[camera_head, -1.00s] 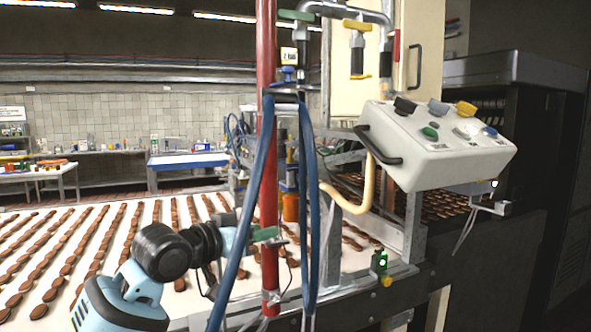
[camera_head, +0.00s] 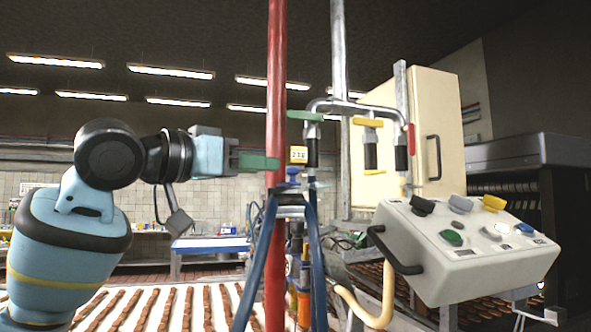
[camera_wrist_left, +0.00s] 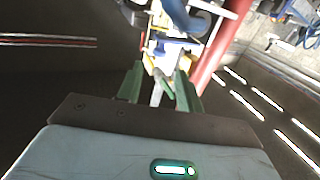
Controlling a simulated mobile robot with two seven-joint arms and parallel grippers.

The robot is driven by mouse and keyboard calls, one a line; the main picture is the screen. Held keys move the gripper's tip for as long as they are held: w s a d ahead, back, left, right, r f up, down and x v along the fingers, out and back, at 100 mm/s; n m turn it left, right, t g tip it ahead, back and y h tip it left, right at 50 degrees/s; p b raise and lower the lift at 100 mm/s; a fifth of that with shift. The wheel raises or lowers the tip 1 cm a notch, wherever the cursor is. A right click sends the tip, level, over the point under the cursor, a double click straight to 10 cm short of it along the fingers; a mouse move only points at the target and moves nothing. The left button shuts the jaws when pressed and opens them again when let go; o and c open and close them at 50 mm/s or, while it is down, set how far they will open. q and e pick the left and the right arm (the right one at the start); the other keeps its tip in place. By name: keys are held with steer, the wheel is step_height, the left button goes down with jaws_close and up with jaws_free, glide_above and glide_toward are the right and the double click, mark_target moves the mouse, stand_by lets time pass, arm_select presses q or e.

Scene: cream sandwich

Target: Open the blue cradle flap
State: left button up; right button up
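A small blue piece (camera_head: 292,174) sits under a counter with a pale yellow face (camera_head: 299,155), beside the red pole. I cannot tell for sure whether it is the cradle flap. In the left wrist view a blue strip (camera_wrist_left: 176,45) lies beyond the fingertips; whether it is the same piece is unclear. My left gripper (camera_head: 276,163) points right, its green fingers reaching the red pole in the picture, level with the counter and a little above the blue piece. In the left wrist view its fingers (camera_wrist_left: 158,72) stand apart, with no clear grasp between them. My right gripper is out of view.
The red pole (camera_head: 276,90) stands upright close to the left fingers. Pipes with a yellow-handled valve (camera_head: 368,123) and a white control box (camera_head: 465,245) are to the right. A conveyor with brown biscuits lies below.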

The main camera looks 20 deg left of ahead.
mark_target(293, 169)
arm_select(q)
steer(key=x, duration=0.8)
steer(key=shift+d, duration=0.1)
steer(key=shift+s, duration=0.1)
jaws_close()
